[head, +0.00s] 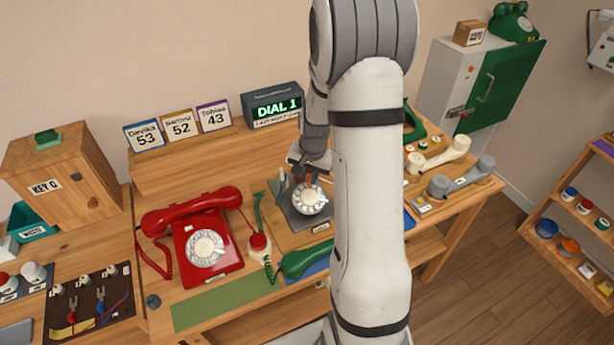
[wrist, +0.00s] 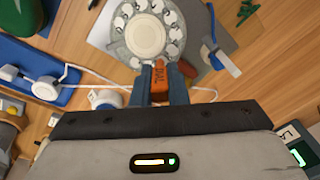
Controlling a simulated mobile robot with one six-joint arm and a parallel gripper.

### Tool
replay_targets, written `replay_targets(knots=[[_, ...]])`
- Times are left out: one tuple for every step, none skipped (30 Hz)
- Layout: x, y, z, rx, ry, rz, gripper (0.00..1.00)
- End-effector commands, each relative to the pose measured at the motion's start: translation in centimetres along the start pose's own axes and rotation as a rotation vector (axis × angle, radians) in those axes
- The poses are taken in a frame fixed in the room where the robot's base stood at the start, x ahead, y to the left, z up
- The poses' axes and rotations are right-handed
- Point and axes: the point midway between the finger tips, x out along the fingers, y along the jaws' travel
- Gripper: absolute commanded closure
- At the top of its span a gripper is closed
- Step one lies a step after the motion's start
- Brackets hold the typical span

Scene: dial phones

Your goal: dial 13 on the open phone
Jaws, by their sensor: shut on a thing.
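The open phone shows as a bare white rotary dial (head: 310,200) on a grey plate (head: 293,218) at the middle of the bench; the dial also fills the top of the wrist view (wrist: 146,33). My gripper (head: 307,176) is just behind the dial in the head view. Its fingers (wrist: 160,92) are shut on a small orange-red piece with lettering (wrist: 160,76), held at the dial's near rim in the wrist view. I cannot tell whether the piece touches a finger hole.
A red phone (head: 207,240), handset on top, stands left of the dial. A green handset (head: 306,258) lies in front. Cream (head: 438,153) and grey (head: 462,177) handsets lie at the right. A blue-handled tool (wrist: 222,55) and white cable (wrist: 110,82) are near the dial.

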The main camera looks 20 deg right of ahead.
Motion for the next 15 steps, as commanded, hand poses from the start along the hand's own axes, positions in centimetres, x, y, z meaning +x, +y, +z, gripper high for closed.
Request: replay_targets(knots=[[0.02,0.1,-0.08,0.001,0.001,0.0,1.0],[0.0,0.11,-0.09,0.001,0.0,0.0,1.0],[-0.01,0.1,-0.09,0.0,0.0,0.0,1.0],[-0.02,0.1,-0.08,0.0,0.0,0.0,1.0],[-0.02,0.1,-0.08,0.0,0.0,0.0,1.0],[-0.02,0.09,-0.08,0.0,0.0,0.0,1.0],[-0.02,0.09,-0.08,0.0,0.0,0.0,1.0],[-0.02,0.1,-0.08,0.0,0.0,0.0,1.0],[-0.01,0.12,-0.09,0.001,0.0,0.0,1.0],[0.01,0.16,-0.1,0.001,0.0,0.0,1.0],[0.03,0.22,-0.11,0.001,0.0,0.0,1.0],[0.07,0.34,-0.15,0.002,0.0,0.0,1.0],[0.1,0.45,-0.18,0.002,0.0,0.0,1.0],[0.13,0.59,-0.22,0.003,0.0,0.0,1.0],[0.17,0.77,-0.27,0.003,0.0,0.0,1.0]])
